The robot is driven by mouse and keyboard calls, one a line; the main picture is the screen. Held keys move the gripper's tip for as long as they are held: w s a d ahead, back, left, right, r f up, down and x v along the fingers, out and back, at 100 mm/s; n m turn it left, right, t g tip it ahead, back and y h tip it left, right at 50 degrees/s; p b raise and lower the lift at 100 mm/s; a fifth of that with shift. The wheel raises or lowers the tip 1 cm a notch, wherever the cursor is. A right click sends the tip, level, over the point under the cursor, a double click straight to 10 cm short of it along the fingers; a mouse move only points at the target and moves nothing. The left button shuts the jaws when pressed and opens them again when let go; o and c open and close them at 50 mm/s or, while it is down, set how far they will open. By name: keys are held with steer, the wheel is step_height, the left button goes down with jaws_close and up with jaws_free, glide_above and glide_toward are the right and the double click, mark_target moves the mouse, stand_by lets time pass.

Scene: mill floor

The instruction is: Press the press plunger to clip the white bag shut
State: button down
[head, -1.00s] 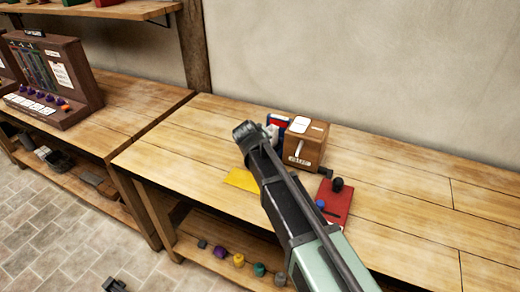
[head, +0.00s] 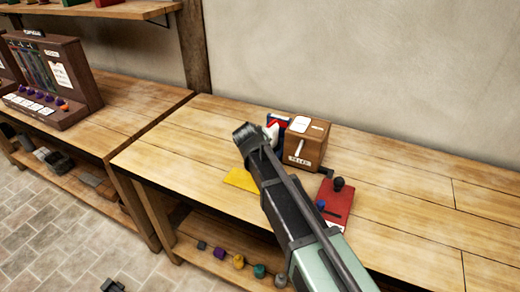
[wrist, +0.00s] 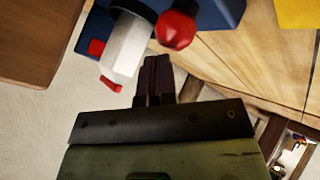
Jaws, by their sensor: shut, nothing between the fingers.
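The blue press (wrist: 208,12) shows at the top of the wrist view, with a red round knob (wrist: 177,29) that looks like its plunger. The white bag (wrist: 126,46) is beside the knob, to its left, with a small red part and blue parts around it. My gripper (wrist: 157,62) is shut and empty, its fingertips just below the knob and right of the bag in the picture; I cannot tell whether they touch either. In the head view the press (head: 284,119) and bag (head: 272,133) are partly hidden behind my arm, which also hides the fingers.
A brown wooden box (head: 307,143) with white labels stands right beside the press. A yellow sheet (head: 240,179) lies in front on the bench (head: 180,150). A red plate (head: 333,205) with dark and blue knobs lies to the right. The bench's far right is clear.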

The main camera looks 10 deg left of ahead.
steer(key=shift+f, duration=0.25)
steer(key=shift+r, duration=0.15)
steer(key=shift+r+p, duration=1.15)
steer(key=shift+r, duration=0.05)
step_height(320, 180, up, 5)
steer(key=p, duration=0.5)
stand_by(0.4)
